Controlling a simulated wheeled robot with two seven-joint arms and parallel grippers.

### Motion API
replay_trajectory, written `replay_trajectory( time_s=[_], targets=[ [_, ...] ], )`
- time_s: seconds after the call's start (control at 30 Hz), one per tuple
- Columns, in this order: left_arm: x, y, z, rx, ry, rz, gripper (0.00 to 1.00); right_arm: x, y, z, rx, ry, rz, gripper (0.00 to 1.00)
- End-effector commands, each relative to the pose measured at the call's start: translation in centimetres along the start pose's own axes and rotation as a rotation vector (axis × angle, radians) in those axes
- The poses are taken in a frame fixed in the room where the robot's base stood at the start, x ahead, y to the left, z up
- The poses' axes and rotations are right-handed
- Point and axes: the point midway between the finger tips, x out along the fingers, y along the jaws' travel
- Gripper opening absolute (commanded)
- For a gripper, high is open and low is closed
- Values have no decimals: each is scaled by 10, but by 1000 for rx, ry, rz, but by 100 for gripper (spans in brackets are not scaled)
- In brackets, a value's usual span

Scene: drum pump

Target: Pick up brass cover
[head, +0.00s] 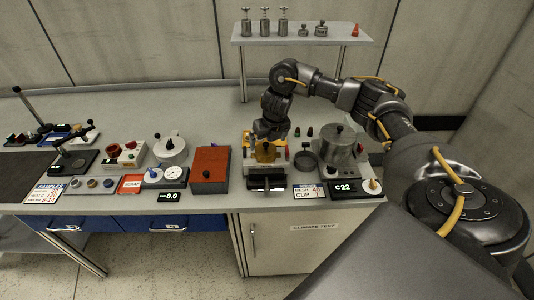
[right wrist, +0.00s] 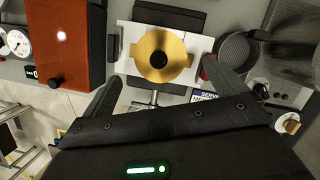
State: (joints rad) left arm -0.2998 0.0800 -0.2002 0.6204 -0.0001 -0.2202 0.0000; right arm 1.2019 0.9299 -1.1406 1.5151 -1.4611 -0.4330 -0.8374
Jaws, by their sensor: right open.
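The brass cover (right wrist: 161,54) is a round golden disc with a dark knob or hole at its centre, lying on a white block in the right wrist view. In the head view the brass cover (head: 265,152) shows as a yellow patch, partly hidden below my right gripper. My right gripper (right wrist: 158,86) is open and empty, with its two dark fingers spread on either side near the lower edge of the cover. In the head view my right gripper (head: 268,135) points down over the cover. My left gripper is not in view.
A red-brown box (head: 210,168) stands close on the left. A steel pot (head: 340,148) stands on a base with a C22 display to the right. Dials (head: 153,175) and a sample rack sit further left. A shelf (head: 300,35) with metal weights is behind.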

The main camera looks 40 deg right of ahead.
Motion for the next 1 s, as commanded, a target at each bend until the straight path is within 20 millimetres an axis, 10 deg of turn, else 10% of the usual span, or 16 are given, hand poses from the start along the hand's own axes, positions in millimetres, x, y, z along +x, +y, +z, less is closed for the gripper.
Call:
replay_trajectory(
  time_s=[1.0],
  targets=[
    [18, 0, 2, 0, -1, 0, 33, 63, -1, 1, 1, -1, -1, 94]
  ],
)
